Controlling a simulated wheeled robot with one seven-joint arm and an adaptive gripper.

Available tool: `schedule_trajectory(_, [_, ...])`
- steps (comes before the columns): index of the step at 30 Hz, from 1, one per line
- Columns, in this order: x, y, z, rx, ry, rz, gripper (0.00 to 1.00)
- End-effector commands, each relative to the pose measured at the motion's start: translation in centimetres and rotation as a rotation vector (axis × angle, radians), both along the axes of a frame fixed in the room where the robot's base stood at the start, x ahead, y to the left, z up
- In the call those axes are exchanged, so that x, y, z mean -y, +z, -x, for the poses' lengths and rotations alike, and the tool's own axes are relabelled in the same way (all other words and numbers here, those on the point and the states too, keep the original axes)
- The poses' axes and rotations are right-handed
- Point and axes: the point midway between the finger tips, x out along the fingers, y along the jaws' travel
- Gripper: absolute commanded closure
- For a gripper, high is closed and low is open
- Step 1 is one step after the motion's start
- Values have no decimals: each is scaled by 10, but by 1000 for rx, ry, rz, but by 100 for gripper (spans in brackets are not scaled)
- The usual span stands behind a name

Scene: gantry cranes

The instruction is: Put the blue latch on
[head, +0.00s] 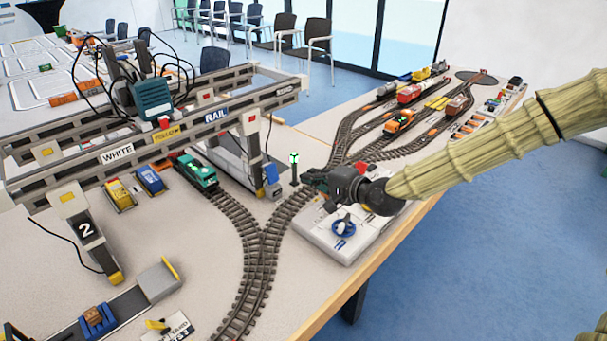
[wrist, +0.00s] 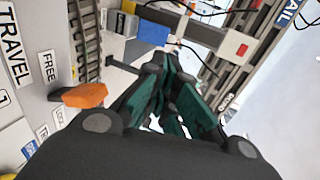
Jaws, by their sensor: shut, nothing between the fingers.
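A small blue piece, which looks like the blue latch (head: 271,173), sits low on the near right leg of the gantry crane (head: 250,150), beside the track. A blue patch, probably the same latch (wrist: 128,24), shows beyond my fingers at the top of the wrist view. I cannot tell its exact position. My gripper (head: 312,180) is shut and empty, over the back edge of the control panel (head: 345,248) and right of the latch, apart from it. In the wrist view my gripper (wrist: 170,72) points toward the crane leg.
A signal post with a green light (head: 294,165) stands between latch and gripper. The panel has a blue knob (head: 343,227) and an orange lever (wrist: 82,95). A green locomotive (head: 196,172) stands on track under the crane. Other trains (head: 400,120) stand at the back right.

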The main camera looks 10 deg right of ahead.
Motion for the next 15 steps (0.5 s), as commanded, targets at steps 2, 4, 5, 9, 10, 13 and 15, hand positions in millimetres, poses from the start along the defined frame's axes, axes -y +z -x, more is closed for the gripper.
schedule_trajectory(2, [-6,-3,-7,-1,2,2,100])
schedule_trajectory(4, [-12,-5,-14,0,3,3,100])
schedule_trajectory(5, [-15,-6,-17,-1,2,2,100])
schedule_trajectory(9, [-26,-11,-32,-1,2,2,100])
schedule_trajectory(10, [-29,-13,-36,0,3,3,100])
schedule_trajectory(13, [-37,-16,-46,-1,1,2,100])
schedule_trajectory(15, [-44,-19,-54,-1,1,3,100])
